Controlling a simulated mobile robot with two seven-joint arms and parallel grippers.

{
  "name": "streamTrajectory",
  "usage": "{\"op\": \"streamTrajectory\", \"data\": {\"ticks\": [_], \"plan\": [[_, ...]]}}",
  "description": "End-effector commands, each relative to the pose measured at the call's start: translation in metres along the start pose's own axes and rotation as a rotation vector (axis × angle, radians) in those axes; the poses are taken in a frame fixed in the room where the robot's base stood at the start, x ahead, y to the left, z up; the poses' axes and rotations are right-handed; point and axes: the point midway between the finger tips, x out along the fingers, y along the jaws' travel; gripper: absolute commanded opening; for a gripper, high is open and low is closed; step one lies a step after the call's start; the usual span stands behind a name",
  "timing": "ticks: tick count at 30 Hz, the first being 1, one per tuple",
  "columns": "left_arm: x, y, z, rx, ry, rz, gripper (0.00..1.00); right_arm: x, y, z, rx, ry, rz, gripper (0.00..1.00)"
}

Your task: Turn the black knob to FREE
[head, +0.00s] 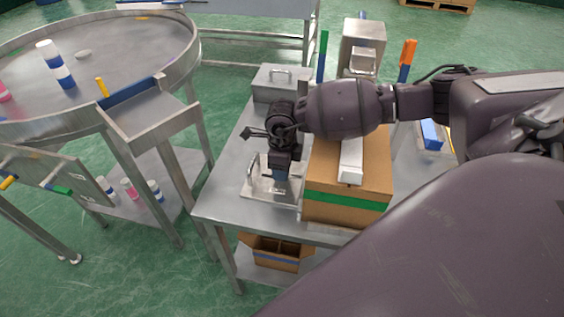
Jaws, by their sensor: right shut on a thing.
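My right gripper (281,174) points down over a small steel plate fixture (257,188) with an upright bar handle on the worktable. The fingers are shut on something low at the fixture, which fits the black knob. The knob itself is hidden behind the gripper and wrist, so its pointing direction and any FREE marking cannot be read. My left gripper is not in view.
A cardboard box (345,199) with a green stripe stands right beside the gripper. A steel lidded box (281,84) is behind it. A steel dispenser (362,50) stands at the back. A round steel table (120,35) with bottles is at left.

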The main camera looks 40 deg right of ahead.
Motion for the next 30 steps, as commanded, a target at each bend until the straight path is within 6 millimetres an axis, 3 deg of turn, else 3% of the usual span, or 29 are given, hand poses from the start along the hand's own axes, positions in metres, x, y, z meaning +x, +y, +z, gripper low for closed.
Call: {"op": "streamTrajectory", "data": {"ticks": [15,16,20,30], "plan": [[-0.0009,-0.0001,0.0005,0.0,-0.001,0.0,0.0,-0.0007,-0.0003,0.0004,-0.02,-0.001,-0.001,0.22],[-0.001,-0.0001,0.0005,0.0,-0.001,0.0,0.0,-0.0007,-0.0003,0.0004,-0.02,-0.001,-0.001,0.49],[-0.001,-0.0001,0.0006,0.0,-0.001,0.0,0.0,-0.0006,-0.0003,0.0003,-0.019,-0.001,-0.001,0.69],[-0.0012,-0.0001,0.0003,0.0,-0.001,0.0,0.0,-0.0028,-0.0003,0.0002,-0.018,-0.001,-0.001,0.71]]}}
